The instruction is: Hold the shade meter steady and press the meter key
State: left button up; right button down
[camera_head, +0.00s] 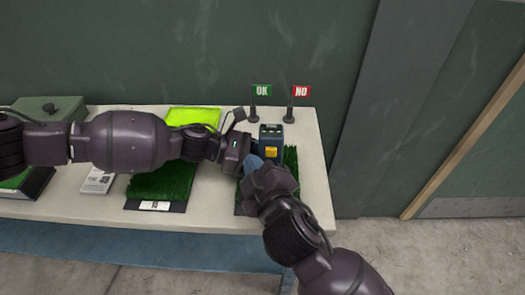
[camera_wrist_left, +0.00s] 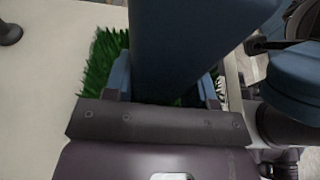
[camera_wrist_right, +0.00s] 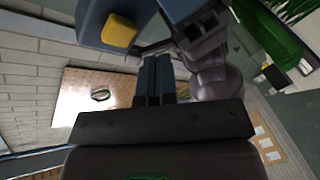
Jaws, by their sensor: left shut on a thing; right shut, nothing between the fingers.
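The shade meter (camera_head: 271,132) is a dark blue box with a yellow meter key (camera_head: 271,152) on its front, upright over the right-hand turf sample. My left gripper (camera_head: 254,148) comes in from the left and is shut on the meter. In the left wrist view the meter body (camera_wrist_left: 190,45) stands between its fingers. My right gripper (camera_head: 255,162) is shut and empty in front of the meter. In the right wrist view its fingertips (camera_wrist_right: 156,62) are apart from the yellow key (camera_wrist_right: 120,33), which lies up and left of them. The meter's lower part is hidden in the head view.
The right-hand turf sample (camera_head: 291,158) lies below the meter. Another turf sample (camera_head: 160,182) and a bright green sheet (camera_head: 193,117) lie left. A green OK flag (camera_head: 262,91) and a red NO flag (camera_head: 301,92) stand behind on the table (camera_head: 312,165). A green case (camera_head: 50,110) sits far left.

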jog(key=shift+w, duration=0.1)
dwell(0.6)
jog(key=shift+w+d, duration=0.15)
jog(key=shift+w, duration=0.15)
jog(key=shift+w+d, duration=0.35)
jog(key=shift+w, duration=0.35)
dwell(1.5)
jog(key=shift+s+a, duration=0.25)
jog(key=shift+s, duration=0.3)
jog(key=shift+s+a, duration=0.25)
jog(key=shift+s, duration=0.3)
jog(key=shift+s+a, duration=0.3)
jog(key=shift+s, duration=0.5)
jog(key=shift+s+a, duration=0.35)
jog(key=shift+s, duration=0.4)
jog(key=shift+s+a, duration=0.3)
jog(key=shift+s, duration=0.5)
